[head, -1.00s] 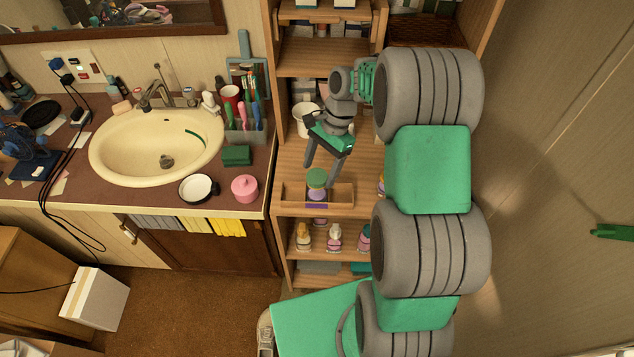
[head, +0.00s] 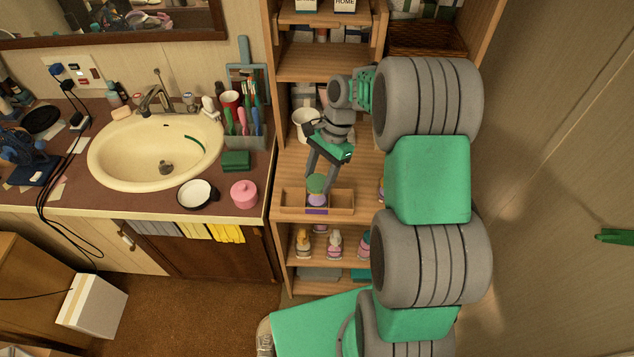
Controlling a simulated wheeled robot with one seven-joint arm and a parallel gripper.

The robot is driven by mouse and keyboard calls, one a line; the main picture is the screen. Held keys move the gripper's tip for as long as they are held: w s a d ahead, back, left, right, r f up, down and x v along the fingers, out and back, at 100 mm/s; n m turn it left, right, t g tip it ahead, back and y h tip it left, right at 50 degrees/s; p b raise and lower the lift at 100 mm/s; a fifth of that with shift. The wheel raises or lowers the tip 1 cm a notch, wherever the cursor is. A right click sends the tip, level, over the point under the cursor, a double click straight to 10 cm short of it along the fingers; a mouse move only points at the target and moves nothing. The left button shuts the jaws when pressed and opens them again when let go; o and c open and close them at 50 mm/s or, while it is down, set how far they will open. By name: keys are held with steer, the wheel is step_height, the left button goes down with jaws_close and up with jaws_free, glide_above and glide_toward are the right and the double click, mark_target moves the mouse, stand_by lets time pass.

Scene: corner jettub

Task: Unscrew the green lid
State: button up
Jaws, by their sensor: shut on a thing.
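The green lid (head: 317,183) sits on top of a small jar (head: 317,199) with a purple body. The jar stands upright in a shallow wooden tray (head: 341,199) on the shelf. My gripper (head: 319,186) reaches down from above and its two fingers are shut on the green lid, one on each side. The lid still rests on the jar, with no gap visible between them. Whether the lid has turned on its thread is too small to tell.
A white cup (head: 305,121) stands behind my gripper on the shelf. Several bottles stand on the shelf below, such as a pink one (head: 334,244). The counter (head: 268,176) at left holds a pink pot (head: 244,193) and a black-rimmed dish (head: 196,194).

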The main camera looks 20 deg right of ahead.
steer(key=shift+c, duration=0.8)
steer(key=n, duration=0.2)
steer(key=n+g+h+b, duration=0.1)
steer(key=n, duration=0.1)
steer(key=shift+w+a+f+n, duration=0.15)
steer(key=shift+w+n, duration=0.05)
steer(key=shift+n, duration=0.1)
steer(key=shift+r+n+g+b, duration=0.3)
steer(key=shift+n+b, duration=0.15)
steer(key=shift+n, duration=0.25)
steer(key=shift+f, duration=0.15)
steer(key=shift+h+b, duration=0.3)
steer(key=shift+b, duration=0.05)
steer(key=shift+n+h+b, duration=0.3)
steer(key=shift+n+b, duration=0.7)
steer(key=shift+n, duration=0.1)
steer(key=shift+a+b, duration=0.1)
steer(key=shift+b, duration=0.2)
steer(key=shift+a+n+g+h+b, duration=0.1)
steer(key=shift+n+g+h+b, duration=0.35)
steer(key=shift+n+b, duration=2.35)
